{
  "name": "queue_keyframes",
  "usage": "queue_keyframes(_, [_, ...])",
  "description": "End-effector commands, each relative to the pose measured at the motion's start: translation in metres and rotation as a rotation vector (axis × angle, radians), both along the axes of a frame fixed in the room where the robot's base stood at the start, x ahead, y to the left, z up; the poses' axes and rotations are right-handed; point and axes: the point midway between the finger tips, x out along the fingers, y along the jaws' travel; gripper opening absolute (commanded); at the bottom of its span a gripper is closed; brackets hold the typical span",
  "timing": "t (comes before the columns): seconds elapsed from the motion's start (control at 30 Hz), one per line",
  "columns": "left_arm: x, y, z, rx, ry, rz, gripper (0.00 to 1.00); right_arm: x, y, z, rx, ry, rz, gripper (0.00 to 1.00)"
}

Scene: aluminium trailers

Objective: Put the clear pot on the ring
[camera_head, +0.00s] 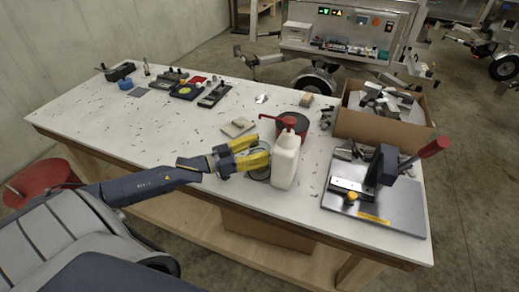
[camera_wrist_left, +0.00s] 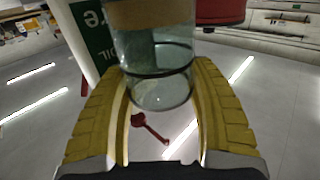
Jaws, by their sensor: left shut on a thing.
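The clear pot (camera_wrist_left: 155,62) is a glass cylinder with a dark band and a brown band, between the yellow fingers of my left gripper (camera_wrist_left: 165,115) in the left wrist view. In the head view my left gripper (camera_head: 254,152) is shut on the pot (camera_head: 259,174), beside the white bottle. The fingers hide part of the pot. I cannot tell whether its base touches the table. I cannot make out the ring for certain. My right gripper is not in view.
A white pump bottle (camera_head: 285,163) stands close right of the gripper, with a red can (camera_head: 293,124) behind it. A cardboard box of metal parts (camera_head: 385,128) and a lever press (camera_head: 380,185) are at right. The table (camera_head: 150,130) is mostly clear at left centre.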

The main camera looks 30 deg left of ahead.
Motion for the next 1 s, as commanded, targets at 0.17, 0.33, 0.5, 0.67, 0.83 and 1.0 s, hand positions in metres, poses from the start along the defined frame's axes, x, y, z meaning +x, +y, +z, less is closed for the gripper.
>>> queue_keyframes(0.17, [0.001, -0.001, -0.001, 0.001, -0.003, 0.000, 0.19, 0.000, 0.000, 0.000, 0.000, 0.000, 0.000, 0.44])
queue_keyframes(0.33, [0.001, -0.001, -0.002, 0.001, -0.002, 0.000, 0.19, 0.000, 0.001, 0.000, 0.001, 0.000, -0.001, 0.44])
queue_keyframes(0.5, [0.001, -0.001, -0.006, 0.000, -0.001, 0.000, 0.19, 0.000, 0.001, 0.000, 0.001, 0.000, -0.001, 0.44])
queue_keyframes(0.67, [0.000, -0.001, -0.011, 0.000, -0.001, 0.000, 0.19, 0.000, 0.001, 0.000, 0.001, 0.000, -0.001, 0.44])
queue_keyframes(0.83, [0.000, -0.001, -0.017, 0.002, 0.003, 0.001, 0.19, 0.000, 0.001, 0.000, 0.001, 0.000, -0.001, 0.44])
queue_keyframes(1.0, [-0.001, -0.001, -0.020, 0.003, 0.009, 0.003, 0.72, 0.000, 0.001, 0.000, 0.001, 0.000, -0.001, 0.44])
